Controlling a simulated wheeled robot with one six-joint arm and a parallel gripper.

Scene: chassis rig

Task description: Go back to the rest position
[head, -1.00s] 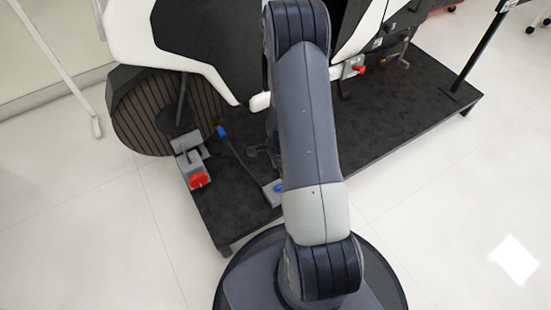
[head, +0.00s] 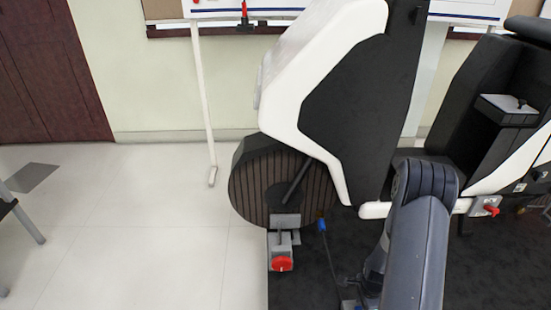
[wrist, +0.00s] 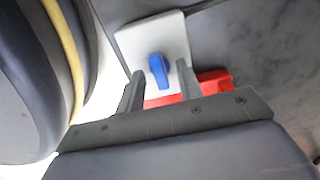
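A red part (wrist: 214,82) shows behind the right finger. I see nothing held.
The black and white rig (head: 350,95) stands on a dark platform (head: 300,292). A grey unit with a red knob (head: 281,264) sits at its left edge; a red switch (head: 490,209) is at right. Pale floor (head: 130,230) lies open at left, before a wall and brown door (head: 50,80).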

